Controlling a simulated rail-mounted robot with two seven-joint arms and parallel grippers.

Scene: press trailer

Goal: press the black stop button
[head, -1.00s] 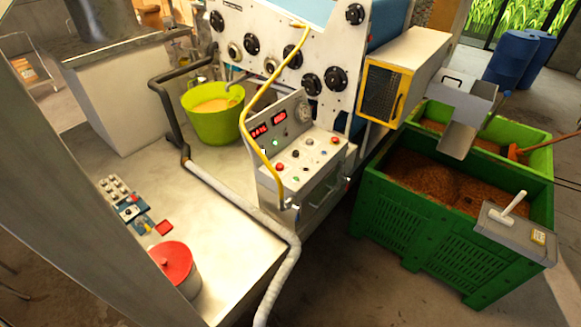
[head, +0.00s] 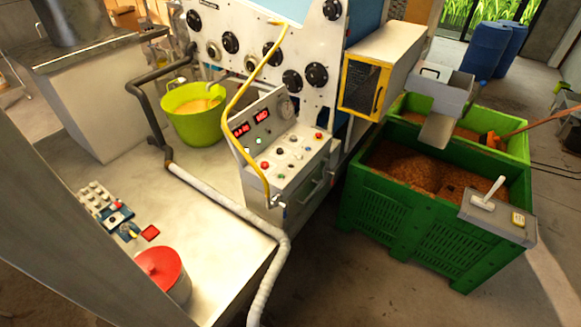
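The control box (head: 290,185) stands at the front of the white press, near the middle of the head view. Its upper face has red lit displays (head: 262,117) and a round gauge (head: 286,108). Its sloped top carries several small buttons and knobs. A dark, black-looking button (head: 279,151) is among them. A red button (head: 319,135) sits toward the right end and another red one (head: 264,165) toward the left end. The labels are too small to read. A yellow hose passes over the box's left side. Neither of my grippers shows.
A yellow-green bucket (head: 196,120) stands left of the box. A metal bench (head: 215,265) holds a red-lidded pot (head: 162,272) and small parts. A white hose (head: 258,222) runs along its edge. A green crate (head: 400,215) of brown pomace stands right; dark floor (head: 330,285) lies clear in front.

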